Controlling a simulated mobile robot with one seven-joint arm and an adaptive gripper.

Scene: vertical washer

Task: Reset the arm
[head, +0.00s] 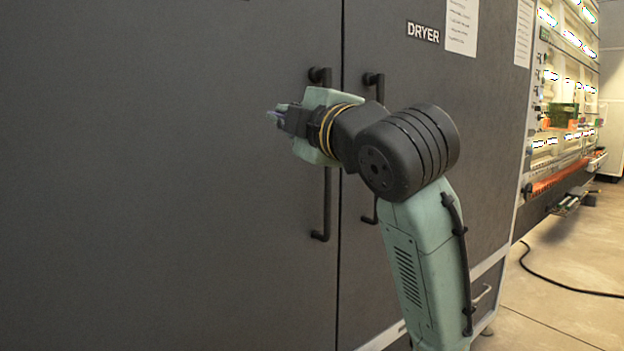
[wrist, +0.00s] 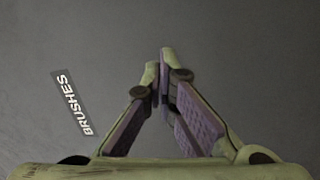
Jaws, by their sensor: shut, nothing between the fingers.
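My gripper (head: 272,115) shows in the head view at the end of my arm, pointing left in front of the dark cabinet doors. In the wrist view my gripper (wrist: 160,75) has its two fingertips together, with nothing between them. A flat grey surface with a "BRUSHES" label (wrist: 73,103) lies beyond the fingers. My arm crosses in front of the door handles and hides part of them. I cannot tell how far the gripper is from the door.
The left door (head: 170,220) has a long black handle (head: 327,205). The right door (head: 490,130) has another handle (head: 373,80) and a "DRYER" label (head: 423,32). A lit machine (head: 565,100) stands at the far right. A black cable (head: 570,287) lies on the open floor (head: 560,320).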

